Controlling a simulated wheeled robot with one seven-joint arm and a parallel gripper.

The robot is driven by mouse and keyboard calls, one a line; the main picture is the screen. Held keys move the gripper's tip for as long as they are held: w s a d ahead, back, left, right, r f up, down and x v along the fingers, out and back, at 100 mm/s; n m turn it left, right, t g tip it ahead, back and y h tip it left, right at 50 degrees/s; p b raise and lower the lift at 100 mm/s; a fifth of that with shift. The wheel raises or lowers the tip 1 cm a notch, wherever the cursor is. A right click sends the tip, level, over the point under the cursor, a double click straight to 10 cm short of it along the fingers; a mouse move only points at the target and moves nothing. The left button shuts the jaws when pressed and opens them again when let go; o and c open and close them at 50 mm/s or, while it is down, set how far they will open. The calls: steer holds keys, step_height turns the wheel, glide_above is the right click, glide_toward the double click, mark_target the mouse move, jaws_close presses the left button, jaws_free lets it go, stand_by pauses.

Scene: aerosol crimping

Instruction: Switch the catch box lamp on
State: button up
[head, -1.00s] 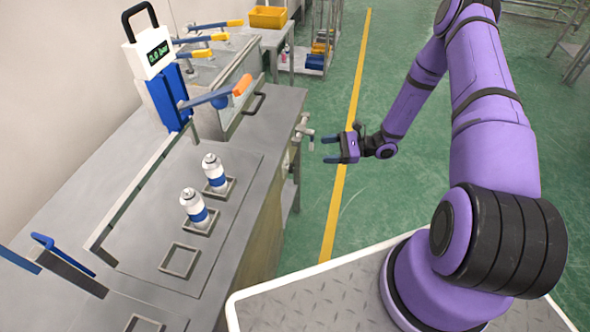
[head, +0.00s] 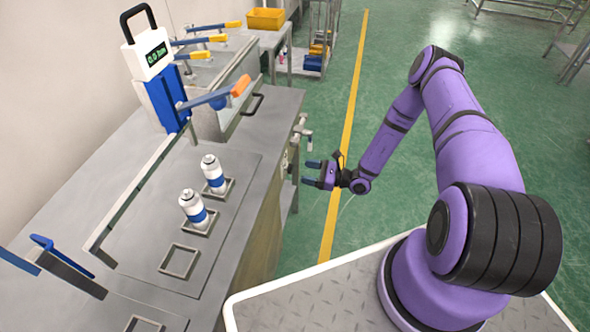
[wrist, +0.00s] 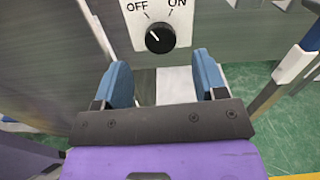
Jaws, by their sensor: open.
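The lamp switch is a black rotary knob (wrist: 160,39) on a white plate (wrist: 186,14) marked OFF and ON, at the top of the wrist view. Its white pointer line points up and left, toward OFF. My gripper (wrist: 165,82) is open and empty, with its blue fingers apart just short of the knob, one to each side below it. In the head view my gripper (head: 308,173) is beside the bench's right side, fingers toward the bench front. The knob is too small to make out clearly there.
The steel bench (head: 225,245) holds two white and blue cans (head: 194,207) (head: 213,174) in square holders, and an empty holder (head: 180,261). A press with a blue lever (head: 207,98) stands behind. Pipe fittings (head: 306,134) stick out from the bench front. Green floor is open to the right.

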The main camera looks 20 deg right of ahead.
mark_target(292, 169)
steer(key=shift+x, duration=2.6)
steer(key=shift+c, duration=0.5)
steer(key=c, duration=0.8)
steer(key=shift+m, duration=0.4)
steer(key=m, duration=1.1)
steer(key=shift+d+f, duration=0.1)
